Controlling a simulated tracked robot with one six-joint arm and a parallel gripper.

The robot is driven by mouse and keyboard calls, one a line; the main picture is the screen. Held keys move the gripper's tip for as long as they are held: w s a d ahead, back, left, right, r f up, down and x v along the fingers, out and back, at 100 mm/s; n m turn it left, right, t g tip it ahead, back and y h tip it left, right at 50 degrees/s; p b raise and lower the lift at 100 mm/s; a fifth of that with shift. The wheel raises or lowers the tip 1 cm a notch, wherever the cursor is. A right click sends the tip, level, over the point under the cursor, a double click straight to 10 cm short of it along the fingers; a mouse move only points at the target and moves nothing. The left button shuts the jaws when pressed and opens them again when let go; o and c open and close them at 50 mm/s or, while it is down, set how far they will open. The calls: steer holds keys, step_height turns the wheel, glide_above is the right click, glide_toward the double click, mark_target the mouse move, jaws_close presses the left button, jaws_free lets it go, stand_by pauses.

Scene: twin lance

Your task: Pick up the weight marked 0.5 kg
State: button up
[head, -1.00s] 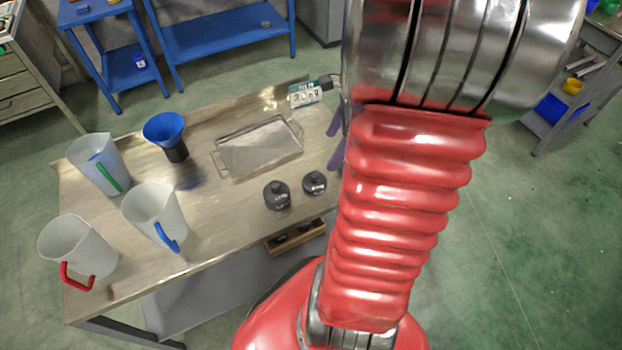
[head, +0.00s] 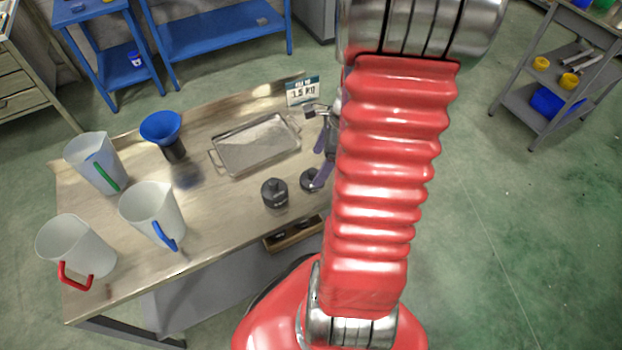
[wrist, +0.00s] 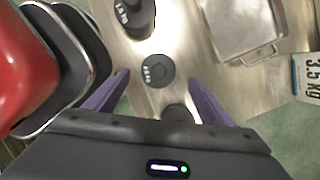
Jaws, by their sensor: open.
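Two dark round weights stand on the metal-topped table in the head view: a larger one (head: 275,193) and a smaller one (head: 308,179) to its right, partly covered by my gripper's finger. In the wrist view the larger weight (wrist: 133,17) is at the top. The smaller weight (wrist: 158,70) lies between the fingertips in the picture; its pale marking is too small to read surely. A third dark round thing (wrist: 175,112), likely another weight, is partly hidden by my gripper. My gripper (wrist: 159,78) is open and empty, its purple fingers (head: 322,165) apart.
A metal tray (head: 255,145) lies behind the weights, also at top right in the wrist view (wrist: 243,30). A sign (head: 303,91) with a kg figure stands at the table's back. Jugs (head: 153,212) and a blue funnel (head: 161,127) occupy the left side.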

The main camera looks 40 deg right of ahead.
mark_target(313, 170)
steer(key=x, duration=0.3)
steer(key=shift+w+a+f, duration=0.15)
steer(key=shift+w+a, duration=0.05)
steer(key=shift+a, duration=0.2)
steer(key=shift+x, duration=0.85)
steer(key=shift+d, duration=0.1)
steer(key=shift+c, duration=0.5)
steer(key=c, duration=1.5)
steer(key=shift+o, duration=0.2)
steer(key=shift+r, duration=5.05)
